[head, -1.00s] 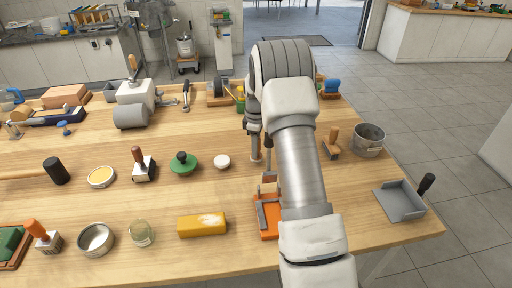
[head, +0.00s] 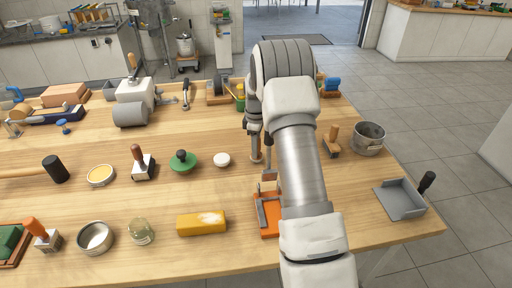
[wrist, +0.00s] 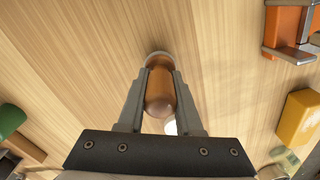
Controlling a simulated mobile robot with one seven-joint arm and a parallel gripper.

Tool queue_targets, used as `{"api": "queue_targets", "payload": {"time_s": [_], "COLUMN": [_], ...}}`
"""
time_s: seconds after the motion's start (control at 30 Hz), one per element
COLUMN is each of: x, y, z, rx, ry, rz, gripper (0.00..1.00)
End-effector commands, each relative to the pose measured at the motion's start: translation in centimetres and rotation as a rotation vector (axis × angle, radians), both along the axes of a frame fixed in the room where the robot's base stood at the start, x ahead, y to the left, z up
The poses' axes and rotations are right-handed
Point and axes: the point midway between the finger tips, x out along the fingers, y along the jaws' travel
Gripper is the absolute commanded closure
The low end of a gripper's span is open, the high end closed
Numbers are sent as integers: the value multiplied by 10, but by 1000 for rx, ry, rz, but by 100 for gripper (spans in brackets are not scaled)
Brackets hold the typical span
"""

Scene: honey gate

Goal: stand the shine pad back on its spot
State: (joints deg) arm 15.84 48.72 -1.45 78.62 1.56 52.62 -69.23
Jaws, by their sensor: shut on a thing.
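My gripper (wrist: 160,95) is shut on a round-ended brown wooden handle (wrist: 160,88) in the wrist view. A pale grey rim (wrist: 157,54) shows at the handle's far end. I take this held thing to be the shine pad, though its base is mostly hidden. In the head view, my gripper (head: 262,152) is over the right part of the table, and my arm hides most of what it holds. I cannot tell whether the base touches the table. No clearly marked spot for the pad can be made out.
An orange holder (head: 268,222) with a grey bracket stands near my gripper. A yellow block (head: 202,223), a white disc (head: 222,160) and a green knobbed pad (head: 183,162) lie left. A wooden-handled tool (head: 332,141) and metal pot (head: 369,139) stand right. Bare wood separates them.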

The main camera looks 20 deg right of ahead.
Motion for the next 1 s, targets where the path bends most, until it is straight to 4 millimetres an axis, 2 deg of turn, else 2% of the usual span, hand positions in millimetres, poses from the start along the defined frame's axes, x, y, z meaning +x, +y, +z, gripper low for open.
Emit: {"api": "queue_targets", "payload": {"time_s": [0.7, 0.73, 0.9, 1.0], "x": [0, 0, 0, 0], "y": [0, 0, 0, 0], "z": [-12, -12, -12, -12], "rx": [0, 0, 0, 0], "ry": [0, 0, 0, 0], "rz": [0, 0, 0, 0], "gripper": [100, 62, 32, 31]}}
